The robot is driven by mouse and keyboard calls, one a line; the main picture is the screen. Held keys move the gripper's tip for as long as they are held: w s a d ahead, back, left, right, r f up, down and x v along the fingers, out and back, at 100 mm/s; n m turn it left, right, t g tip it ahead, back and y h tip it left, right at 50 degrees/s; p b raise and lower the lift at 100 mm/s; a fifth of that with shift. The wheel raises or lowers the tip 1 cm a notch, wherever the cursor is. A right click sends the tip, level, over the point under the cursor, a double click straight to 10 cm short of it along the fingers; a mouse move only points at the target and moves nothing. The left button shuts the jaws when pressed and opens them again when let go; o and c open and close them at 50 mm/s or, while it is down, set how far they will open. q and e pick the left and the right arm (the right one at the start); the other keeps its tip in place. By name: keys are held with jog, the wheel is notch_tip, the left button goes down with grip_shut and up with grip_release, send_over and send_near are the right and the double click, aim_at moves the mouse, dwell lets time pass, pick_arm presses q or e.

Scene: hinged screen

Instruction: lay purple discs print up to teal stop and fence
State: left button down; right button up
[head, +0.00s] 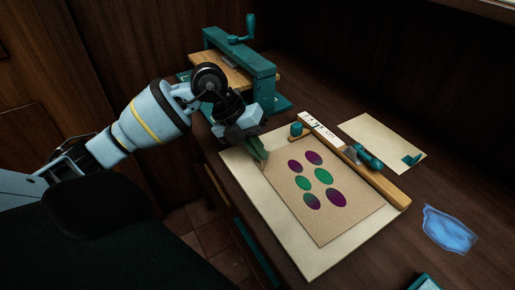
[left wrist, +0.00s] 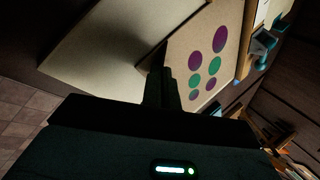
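The print (head: 311,222) is a tan sheet with purple and green discs, face up on a cream board (head: 240,172). It also shows in the left wrist view (left wrist: 185,55), where a dark shadow lies beside its edge. The wooden fence (head: 385,188) runs along its right side; I cannot tell whether they touch. The teal stop (head: 296,129) is by the fence's far end. My left gripper (head: 262,158) is at the print's far left corner; its fingers (left wrist: 162,88) look closed together on that edge. My right gripper is out of view.
A teal press (head: 240,62) with a crank stands behind my left gripper. A teal clamp (head: 368,157) sits on the fence beside a white scale (head: 320,130). Beyond lies a cream sheet (head: 372,137) with a teal corner mark. A blue crumpled patch (head: 448,230) lies right.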

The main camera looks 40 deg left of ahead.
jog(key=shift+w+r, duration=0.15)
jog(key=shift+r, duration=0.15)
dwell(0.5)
pick_arm(q)
jog(key=c, duration=1.6)
grip_release()
jog(key=shift+d, duration=0.1)
jog(key=shift+f, duration=0.1)
jog(key=shift+c, duration=0.5)
